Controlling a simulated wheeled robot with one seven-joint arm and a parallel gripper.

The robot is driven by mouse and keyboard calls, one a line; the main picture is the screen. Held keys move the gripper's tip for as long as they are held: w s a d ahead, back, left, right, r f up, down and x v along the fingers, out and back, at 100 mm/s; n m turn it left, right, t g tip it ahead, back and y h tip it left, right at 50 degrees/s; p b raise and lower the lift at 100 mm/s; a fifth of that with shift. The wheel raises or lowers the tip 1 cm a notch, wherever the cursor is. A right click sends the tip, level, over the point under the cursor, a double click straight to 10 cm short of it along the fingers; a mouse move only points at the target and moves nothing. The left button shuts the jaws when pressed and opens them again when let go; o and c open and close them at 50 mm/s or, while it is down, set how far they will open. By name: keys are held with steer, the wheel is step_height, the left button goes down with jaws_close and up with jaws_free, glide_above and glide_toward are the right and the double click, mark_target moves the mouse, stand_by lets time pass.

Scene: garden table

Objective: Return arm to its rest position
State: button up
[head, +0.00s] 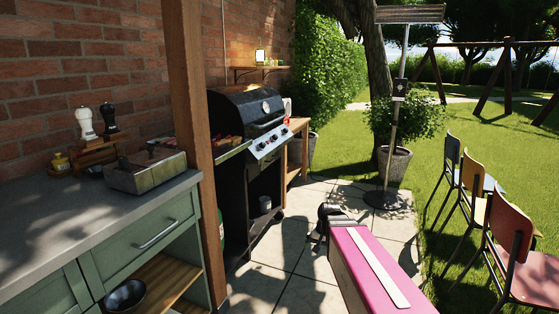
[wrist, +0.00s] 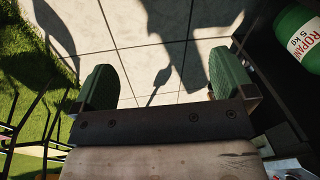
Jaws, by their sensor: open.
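My gripper (wrist: 148,86) shows in the wrist view, with its two green-padded fingers spread wide apart. Nothing is between the fingers; sunlit paving (wrist: 150,30) with dark shadows lies below them. The gripper hangs over the patio, apart from the things around it. In the head view I cannot make out its fingers clearly.
A black grill (head: 249,125) with food stands beyond the post (head: 192,120). A stone counter (head: 50,210) holds a metal tray (head: 147,175). Chairs (head: 510,245) line the right; a heater (head: 393,140) stands behind. A green propane bottle (wrist: 293,35) is near my gripper. Open paving (head: 285,250) lies between.

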steer(key=s+d+f+n+g+h, duration=0.1)
steer(key=s+d+f+n, duration=0.1)
steer(key=s+f, duration=0.3)
steer(key=s+d, duration=0.1)
steer(key=s, duration=0.2)
steer(key=shift+s+d+n, duration=0.15)
steer(key=shift+s+n, duration=0.15)
steer(key=shift+n, duration=0.1)
